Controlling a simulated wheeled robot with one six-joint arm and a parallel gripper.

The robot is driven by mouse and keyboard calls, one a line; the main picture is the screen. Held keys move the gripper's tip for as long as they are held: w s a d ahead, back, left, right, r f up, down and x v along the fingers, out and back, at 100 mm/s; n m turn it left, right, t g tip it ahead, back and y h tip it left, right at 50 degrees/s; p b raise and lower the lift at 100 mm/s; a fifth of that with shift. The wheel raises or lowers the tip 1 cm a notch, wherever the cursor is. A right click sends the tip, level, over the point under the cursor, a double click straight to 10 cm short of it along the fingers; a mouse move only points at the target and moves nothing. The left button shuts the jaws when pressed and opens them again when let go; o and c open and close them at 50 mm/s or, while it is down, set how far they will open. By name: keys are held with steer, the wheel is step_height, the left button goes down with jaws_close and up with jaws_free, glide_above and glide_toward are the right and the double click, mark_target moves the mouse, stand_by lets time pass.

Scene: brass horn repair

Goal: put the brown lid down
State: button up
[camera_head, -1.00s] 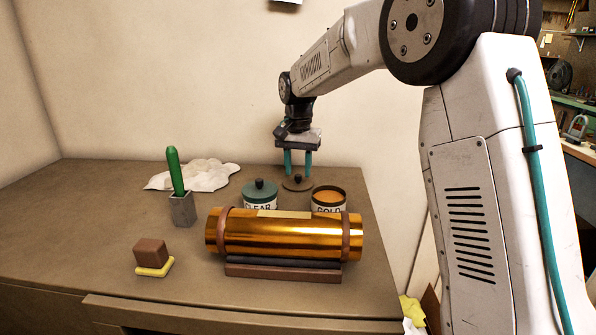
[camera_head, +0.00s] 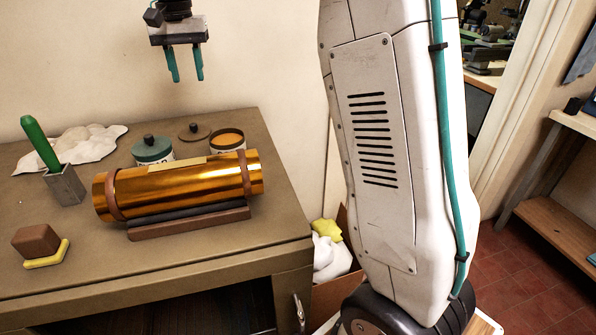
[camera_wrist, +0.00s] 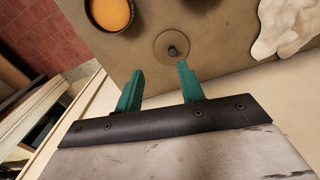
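The brown lid (camera_head: 194,132) lies flat on the bench top with its dark knob up, behind the two jars. It also shows in the wrist view (camera_wrist: 164,47). My gripper (camera_head: 186,80) is above the bench, well clear of the lid, with nothing between its teal fingers. In the wrist view my gripper (camera_wrist: 158,78) shows its fingers spread apart, and the lid is beyond them. The open jar of gold-orange contents (camera_head: 227,140) stands to the right of the lid. It has no lid on it.
A jar with a green lid (camera_head: 153,149) stands left of the brown lid. A large brass tube (camera_head: 180,185) rests on a cradle in front. A green-handled tool in a grey holder (camera_head: 64,184), a brown block (camera_head: 36,241) and a crumpled cloth (camera_head: 75,147) are at left.

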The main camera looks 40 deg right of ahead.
steer(key=s+d+n, duration=0.2)
steer(key=s+n, duration=0.1)
steer(key=s, duration=1.7)
steer(key=s+f+n, duration=0.1)
steer(key=s+f, duration=0.2)
steer(key=s, duration=0.3)
steer(key=s+f+n, duration=0.1)
steer(key=s+f, duration=0.2)
steer(key=s, duration=0.4)
steer(key=s+f+n+t, duration=0.1)
steer(key=s+f, duration=0.3)
steer(key=s, duration=0.2)
steer(key=shift+s+d, duration=0.15)
steer(key=shift+d, duration=0.2)
